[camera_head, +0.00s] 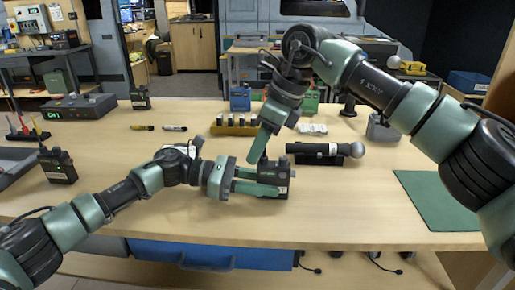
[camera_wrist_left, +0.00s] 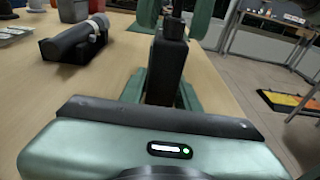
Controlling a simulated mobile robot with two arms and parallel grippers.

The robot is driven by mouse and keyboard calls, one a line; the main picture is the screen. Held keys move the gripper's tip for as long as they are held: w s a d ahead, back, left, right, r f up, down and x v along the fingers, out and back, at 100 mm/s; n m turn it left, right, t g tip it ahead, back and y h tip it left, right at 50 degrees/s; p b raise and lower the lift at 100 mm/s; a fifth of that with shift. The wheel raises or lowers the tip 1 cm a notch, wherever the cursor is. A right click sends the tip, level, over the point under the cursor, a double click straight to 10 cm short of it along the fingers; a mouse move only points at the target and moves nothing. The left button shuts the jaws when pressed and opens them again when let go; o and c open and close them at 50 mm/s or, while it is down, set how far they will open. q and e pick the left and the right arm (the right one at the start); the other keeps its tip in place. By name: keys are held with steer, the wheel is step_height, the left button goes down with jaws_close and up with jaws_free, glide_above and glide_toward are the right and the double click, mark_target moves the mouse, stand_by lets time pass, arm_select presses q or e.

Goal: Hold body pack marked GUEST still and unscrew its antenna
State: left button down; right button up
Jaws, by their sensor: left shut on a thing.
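A black body pack (camera_head: 270,174) stands near the table's front, with a small white label I cannot read. My left gripper (camera_head: 262,182) is shut on it from the left side. The left wrist view shows the pack (camera_wrist_left: 165,72) between my left fingers (camera_wrist_left: 163,95), with its dark antenna (camera_wrist_left: 172,27) on top. My right gripper (camera_head: 256,155) reaches down from above, just over the pack. In the left wrist view its two green fingers (camera_wrist_left: 173,18) stand on either side of the antenna and look spread. In the head view the antenna is mostly hidden.
A dark microphone (camera_head: 318,153) lies in a cradle behind and right of the pack. A green mat (camera_head: 437,200) lies at right. Other black packs stand at left (camera_head: 57,166) and back left (camera_head: 140,98). A yellow-topped holder (camera_head: 234,128) stands behind. The front edge is close.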

steer(key=shift+w+m+t, duration=0.15)
steer(key=shift+m+t, duration=0.25)
steer(key=shift+m, duration=0.6)
jaws_close()
stand_by(1.0)
steer(key=n, duration=0.1)
steer(key=n+g, duration=0.1)
steer(key=n, duration=0.2)
steer(key=shift+s+g, duration=0.25)
steer(key=shift+g, duration=0.05)
steer(key=shift+s+n+g, duration=0.1)
steer(key=shift+n+g, duration=0.3)
steer(key=shift+n, duration=0.7)
steer(key=shift+s+n+g, duration=0.15)
steer(key=shift+n+g, duration=0.15)
steer(key=shift+n, duration=0.6)
